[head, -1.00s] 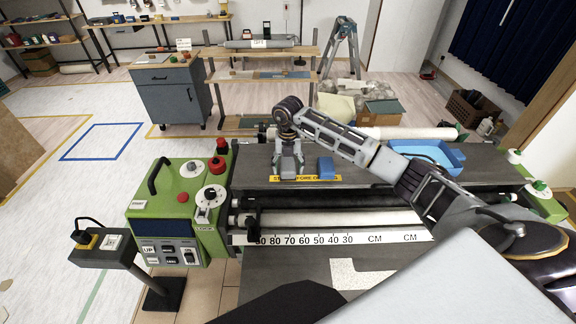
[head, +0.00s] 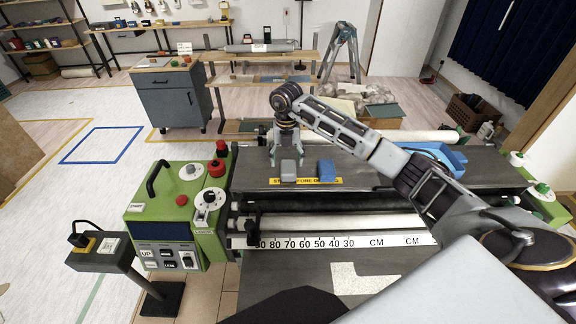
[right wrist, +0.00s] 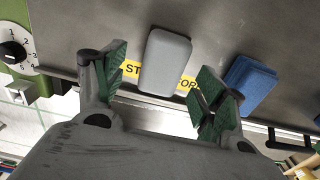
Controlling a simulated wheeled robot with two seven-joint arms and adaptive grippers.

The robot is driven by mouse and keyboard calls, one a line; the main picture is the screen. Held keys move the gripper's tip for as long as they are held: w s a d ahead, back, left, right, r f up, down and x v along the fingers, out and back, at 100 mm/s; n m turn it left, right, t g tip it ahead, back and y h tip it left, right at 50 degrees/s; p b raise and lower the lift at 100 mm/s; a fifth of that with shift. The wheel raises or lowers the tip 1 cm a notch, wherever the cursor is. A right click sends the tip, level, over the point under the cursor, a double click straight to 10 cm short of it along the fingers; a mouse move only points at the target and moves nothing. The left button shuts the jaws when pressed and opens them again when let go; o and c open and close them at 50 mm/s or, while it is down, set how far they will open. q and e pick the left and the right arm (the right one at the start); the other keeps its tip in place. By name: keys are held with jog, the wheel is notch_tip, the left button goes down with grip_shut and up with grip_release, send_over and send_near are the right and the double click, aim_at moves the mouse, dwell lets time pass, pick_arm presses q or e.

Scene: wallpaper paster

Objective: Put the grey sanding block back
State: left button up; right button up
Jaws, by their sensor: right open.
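The grey sanding block (head: 290,171) stands on the dark top of the green-ended machine, at the yellow warning strip (head: 257,183). It covers part of the strip's lettering. My right gripper (head: 285,150) is just behind and above the block in the head view, fingers apart. In the right wrist view, the grey block (right wrist: 166,60) lies in the gap between the green-padded fingertips and beyond them, with clear space on both sides. The gripper holds nothing. My left gripper is not in view.
A blue block (head: 326,171) stands close to the right of the grey one. It also shows beside the right finger in the wrist view (right wrist: 249,85). A blue tray (head: 436,157) sits further right, partly behind my right arm. The machine top left of the grey block is clear.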

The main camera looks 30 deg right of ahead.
aim_at(286, 166)
notch_tip(286, 166, up, 9)
jog(key=b, duration=0.1)
jog(key=shift+r, duration=0.15)
dwell(0.3)
